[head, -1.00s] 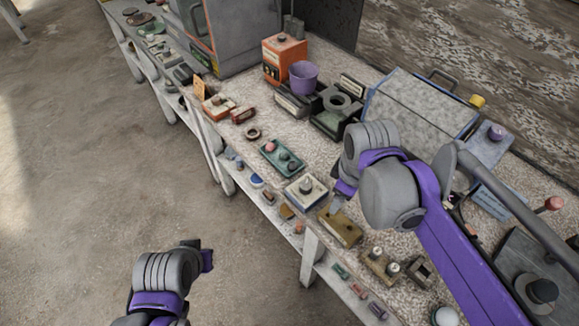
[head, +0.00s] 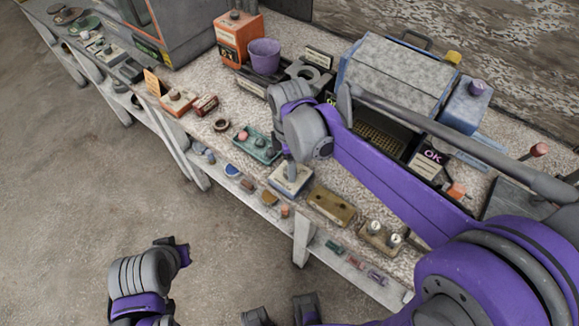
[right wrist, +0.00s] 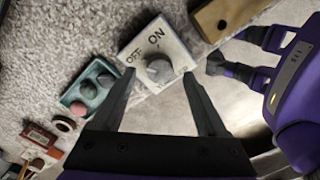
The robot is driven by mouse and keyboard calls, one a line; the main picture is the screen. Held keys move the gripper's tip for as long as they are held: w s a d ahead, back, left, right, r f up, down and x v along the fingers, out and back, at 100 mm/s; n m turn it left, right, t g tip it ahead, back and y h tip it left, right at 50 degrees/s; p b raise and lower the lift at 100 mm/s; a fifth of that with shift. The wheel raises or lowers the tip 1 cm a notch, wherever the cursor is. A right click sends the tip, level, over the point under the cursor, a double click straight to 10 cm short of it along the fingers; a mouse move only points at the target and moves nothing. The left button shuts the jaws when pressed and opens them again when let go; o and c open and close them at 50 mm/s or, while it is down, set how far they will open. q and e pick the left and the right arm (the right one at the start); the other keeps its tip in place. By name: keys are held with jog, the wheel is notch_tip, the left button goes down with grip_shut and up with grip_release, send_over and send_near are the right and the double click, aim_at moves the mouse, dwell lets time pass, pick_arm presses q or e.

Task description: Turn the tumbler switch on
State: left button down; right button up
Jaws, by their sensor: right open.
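Which way the knob leans I cannot tell. My right gripper (right wrist: 157,84) is open, its fingers on either side of the switch in that view; contact is unclear. In the head view my right gripper (head: 291,168) hides part of the switch. My left gripper (head: 183,251) is off the table's front, its jaws unclear.
A green panel with round buttons (head: 256,145) lies left of the switch, and a brown plate (head: 331,206) lies right of it. An orange box (head: 239,38) and a purple cup (head: 264,57) stand behind. Small items line the lower front shelf.

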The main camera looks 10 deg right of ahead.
jog(key=shift+f, duration=1.15)
grip_shut()
